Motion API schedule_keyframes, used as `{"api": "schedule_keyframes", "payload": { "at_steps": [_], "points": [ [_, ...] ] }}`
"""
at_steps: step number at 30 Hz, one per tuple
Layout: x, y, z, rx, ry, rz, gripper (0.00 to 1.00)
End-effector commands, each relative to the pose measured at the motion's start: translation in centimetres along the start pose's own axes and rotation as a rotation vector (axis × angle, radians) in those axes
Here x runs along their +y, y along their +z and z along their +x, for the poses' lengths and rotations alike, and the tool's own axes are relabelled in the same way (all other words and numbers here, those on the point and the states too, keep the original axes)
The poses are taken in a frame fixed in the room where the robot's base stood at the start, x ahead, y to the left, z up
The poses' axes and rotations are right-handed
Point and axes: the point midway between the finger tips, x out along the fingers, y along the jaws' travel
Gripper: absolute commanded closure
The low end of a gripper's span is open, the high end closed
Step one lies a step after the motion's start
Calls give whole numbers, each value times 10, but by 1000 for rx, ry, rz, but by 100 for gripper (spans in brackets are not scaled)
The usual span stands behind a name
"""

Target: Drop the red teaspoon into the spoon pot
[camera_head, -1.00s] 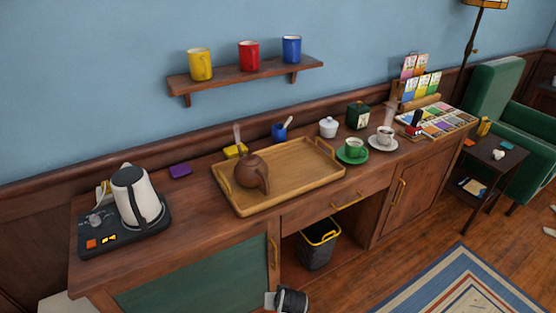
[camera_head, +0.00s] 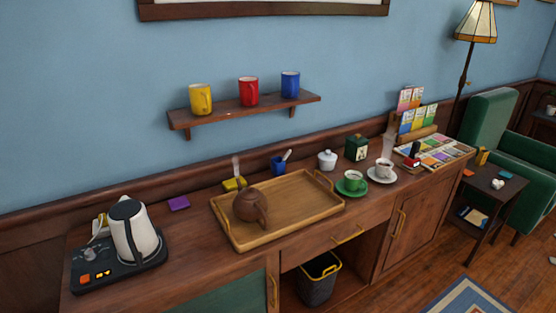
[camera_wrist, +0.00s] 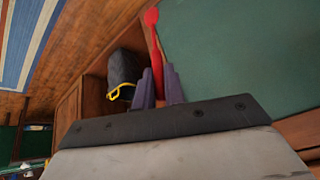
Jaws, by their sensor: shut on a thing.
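The red teaspoon (camera_wrist: 152,18) shows in the wrist view, its head at the top and its handle running down between the fingers. My gripper (camera_wrist: 159,78) is shut on that handle. The gripper is out of sight in the head view. The blue spoon pot (camera_head: 278,166) stands upright on the sideboard behind the wooden tray, with a pale spoon handle leaning out of it. The teaspoon and the pot are apart; the wrist view does not show the pot.
A brown teapot (camera_head: 250,205) sits on the tray (camera_head: 300,208). A kettle (camera_head: 133,230) is at the left. A wall shelf (camera_head: 245,113) with mugs hangs above.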

Motion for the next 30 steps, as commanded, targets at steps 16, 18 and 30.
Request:
{"api": "schedule_keyframes", "payload": {
  "at_steps": [16, 18, 30],
  "points": [
    [13, 44, 80, 0, 0, 0, 100],
    [14, 45, 82, 1, 0, 0, 100],
    [13, 44, 81, 0, -1, -1, 100]
  ]
}}
